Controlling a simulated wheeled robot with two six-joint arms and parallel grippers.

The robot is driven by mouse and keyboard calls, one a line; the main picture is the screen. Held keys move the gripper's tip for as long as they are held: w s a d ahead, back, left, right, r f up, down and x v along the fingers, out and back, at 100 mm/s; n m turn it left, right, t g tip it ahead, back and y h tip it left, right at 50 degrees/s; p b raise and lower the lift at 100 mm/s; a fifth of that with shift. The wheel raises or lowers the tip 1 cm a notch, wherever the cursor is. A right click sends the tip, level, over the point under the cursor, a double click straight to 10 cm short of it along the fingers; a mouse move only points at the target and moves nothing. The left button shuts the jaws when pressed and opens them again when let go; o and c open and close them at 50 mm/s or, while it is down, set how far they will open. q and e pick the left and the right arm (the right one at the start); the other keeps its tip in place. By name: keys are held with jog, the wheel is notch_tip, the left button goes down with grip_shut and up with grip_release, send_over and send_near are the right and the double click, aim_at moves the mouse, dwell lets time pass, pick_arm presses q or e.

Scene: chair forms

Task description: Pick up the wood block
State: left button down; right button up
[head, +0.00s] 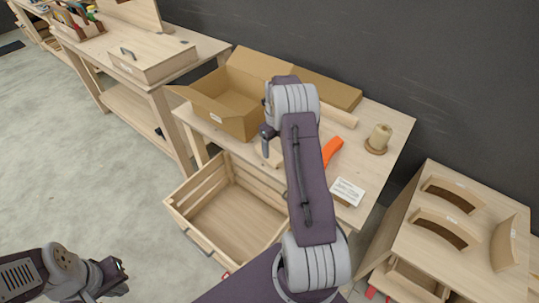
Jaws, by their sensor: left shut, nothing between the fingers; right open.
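A pale wood piece (274,155), which looks like the wood block, lies on the workbench (391,128) and is partly hidden behind my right arm. My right gripper (267,143) points down just above or beside it. Its fingers are small and partly hidden, and I cannot tell whether they touch the piece. The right gripper is open with nothing seen held. My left gripper (120,273) is shut and empty, low at the lower left over the floor, far from the bench.
An open cardboard box (218,107) stands left of the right gripper. An orange-handled tool (333,151), a white card (348,191) and a twine spool (379,138) lie to the right. A slatted crate (205,236) sits below the bench front. A table with curved forms (443,228) stands at right.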

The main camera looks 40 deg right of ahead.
aim_at(273, 155)
jog(key=f, duration=0.4)
jog(key=shift+a+f+p, duration=0.25)
jog(key=shift+a+p, duration=0.05)
jog(key=shift+w+f, duration=0.1)
jog(key=shift+f, duration=0.25)
jog(key=c, duration=1.5)
jog(key=r, duration=0.4)
jog(key=shift+s+r+b, duration=0.25)
jog(key=shift+r+b, duration=0.05)
jog(key=shift+c, duration=0.2)
jog(key=s+a+r+b, duration=0.1)
jog(key=s+a+r, duration=0.4)
jog(key=s, duration=0.4)
jog(key=shift+s+a+r, duration=0.35)
jog(key=shift+s+r, duration=0.05)
jog(key=shift+r, duration=0.35)
